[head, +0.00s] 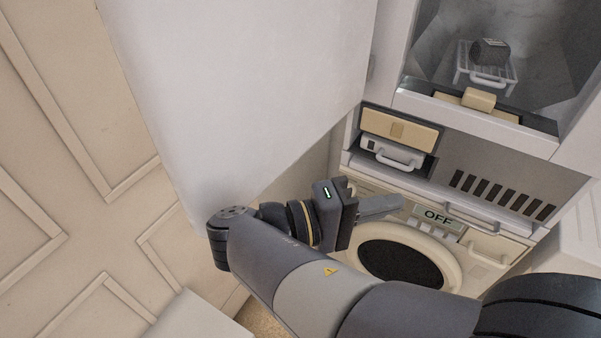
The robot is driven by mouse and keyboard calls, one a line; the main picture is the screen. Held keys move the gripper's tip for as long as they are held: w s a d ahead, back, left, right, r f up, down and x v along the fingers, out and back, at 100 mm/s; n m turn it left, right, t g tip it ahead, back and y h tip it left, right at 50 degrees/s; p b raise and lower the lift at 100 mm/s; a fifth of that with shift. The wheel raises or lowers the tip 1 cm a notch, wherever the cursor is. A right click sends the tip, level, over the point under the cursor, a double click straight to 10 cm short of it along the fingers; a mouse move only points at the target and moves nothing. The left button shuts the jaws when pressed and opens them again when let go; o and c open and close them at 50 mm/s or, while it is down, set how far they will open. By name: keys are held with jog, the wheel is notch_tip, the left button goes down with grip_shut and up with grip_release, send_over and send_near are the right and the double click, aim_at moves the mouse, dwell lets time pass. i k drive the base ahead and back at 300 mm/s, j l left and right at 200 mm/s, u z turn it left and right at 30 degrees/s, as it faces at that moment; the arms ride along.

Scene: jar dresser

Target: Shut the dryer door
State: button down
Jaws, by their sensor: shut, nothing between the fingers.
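A cream machine with a round door (450,268) stands at lower right; I take it to be the dryer. The door has a cream ring and a dark window (400,263). Whether it is flush or slightly ajar I cannot tell. A panel above it reads OFF (438,216). My gripper (398,202) is shut and empty, pointing right, near the panel just above the round door in the picture. Whether it touches the machine is unclear. My arm hides the lower left of the machine.
A large white panel (250,80) fills the upper left, close to my arm. Above the machine are a tan-fronted compartment (400,131) and a dark vent grille (503,195). An upper niche holds a wire rack (487,76) with a dark jar-like object (490,50).

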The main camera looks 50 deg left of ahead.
aim_at(228, 95)
jog(key=j+u, duration=0.1)
jog(key=u, duration=0.75)
jog(key=i+u, duration=0.1)
jog(key=u, duration=0.3)
jog(key=j+u, duration=0.1)
jog(key=u, duration=0.3)
jog(key=i+l, duration=0.05)
